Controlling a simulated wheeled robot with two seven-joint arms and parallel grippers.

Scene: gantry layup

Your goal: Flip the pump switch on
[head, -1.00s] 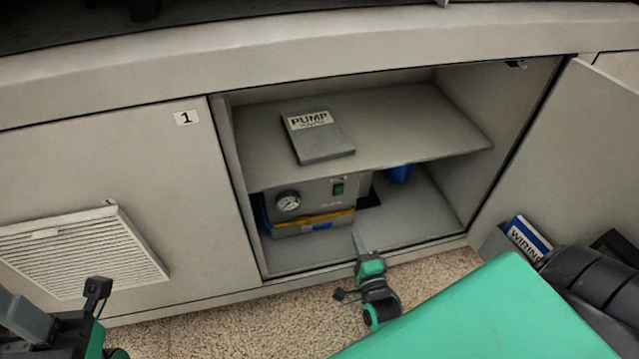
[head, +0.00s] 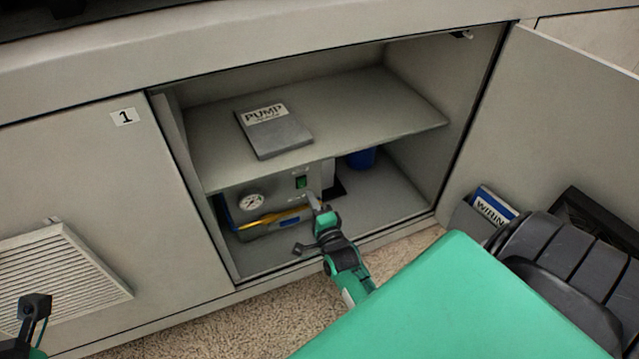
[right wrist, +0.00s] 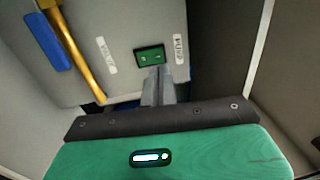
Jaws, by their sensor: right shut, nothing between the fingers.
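The pump unit (head: 275,196) is a grey box with a round gauge (head: 251,202), standing on the floor of the open cabinet under the shelf. Its green switch (head: 301,182) is on the front face, right of the gauge. The switch also shows in the right wrist view (right wrist: 150,57), with a small label on its right side. My right gripper (head: 315,203) is shut and empty, its fingertips (right wrist: 156,76) just in front of the switch and close to its edge. I cannot tell if they touch. My left gripper (head: 36,304) is only partly in view at the lower left, its jaws unclear.
A grey PUMP manual (head: 274,132) lies on the cabinet shelf (head: 370,110). A yellow tube (right wrist: 80,55) runs across the pump front. A blue container (head: 361,158) stands behind. The open door (head: 580,120) is on the right, with a WIRING booklet (head: 493,205) in a pocket.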

